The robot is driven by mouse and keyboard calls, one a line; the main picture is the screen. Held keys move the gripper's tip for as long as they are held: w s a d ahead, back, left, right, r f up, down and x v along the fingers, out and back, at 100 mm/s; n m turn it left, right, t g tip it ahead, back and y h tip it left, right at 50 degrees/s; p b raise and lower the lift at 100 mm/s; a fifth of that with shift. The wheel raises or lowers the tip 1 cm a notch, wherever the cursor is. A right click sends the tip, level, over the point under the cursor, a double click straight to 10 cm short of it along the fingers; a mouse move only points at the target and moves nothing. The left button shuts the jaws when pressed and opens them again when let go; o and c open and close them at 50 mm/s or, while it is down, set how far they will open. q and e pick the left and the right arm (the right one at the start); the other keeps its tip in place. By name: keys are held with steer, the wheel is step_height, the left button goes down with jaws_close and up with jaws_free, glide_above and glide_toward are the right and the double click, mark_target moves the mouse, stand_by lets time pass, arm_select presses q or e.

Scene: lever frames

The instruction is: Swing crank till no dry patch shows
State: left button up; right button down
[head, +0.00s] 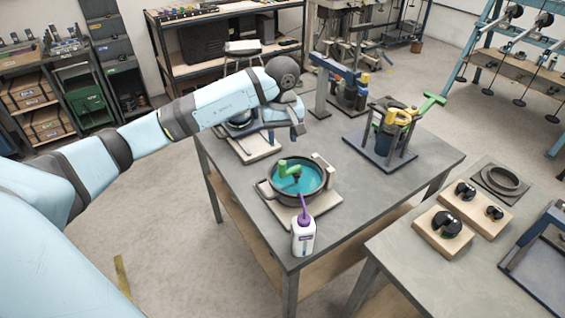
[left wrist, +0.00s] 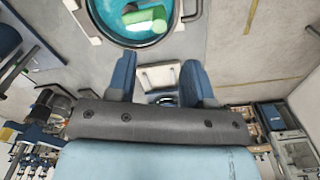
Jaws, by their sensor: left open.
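A round dark basin (head: 268,190) with a teal inside (head: 308,185) sits on a pale base near the middle of the table. A green crank (head: 290,168) stands over it. The left wrist view shows the teal inside (left wrist: 105,12) and the green crank (left wrist: 147,20) at the top edge, cut off by the frame. Whether a dry patch shows is too small to tell. My left gripper (head: 285,132) is behind the basin in the head view, apart from the crank. In the left wrist view its two blue fingers (left wrist: 160,80) are spread and empty. My right gripper is not in view.
A white bottle with a purple spout (head: 303,238) stands at the table's front corner. A stand with yellow parts (head: 398,125) and a green lever is at the back right. Another pale-based device (head: 250,150) is partly hidden behind my left gripper. A second table (head: 405,265) stands right.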

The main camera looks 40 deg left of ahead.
mark_target(282, 162)
arm_select(q)
step_height(282, 162, down, 9)
steer(key=shift+d+f+p, duration=0.1)
steer(key=shift+f+p, duration=0.05)
steer(key=shift+p, duration=0.7)
steer(key=shift+f, duration=0.5)
jaws_close()
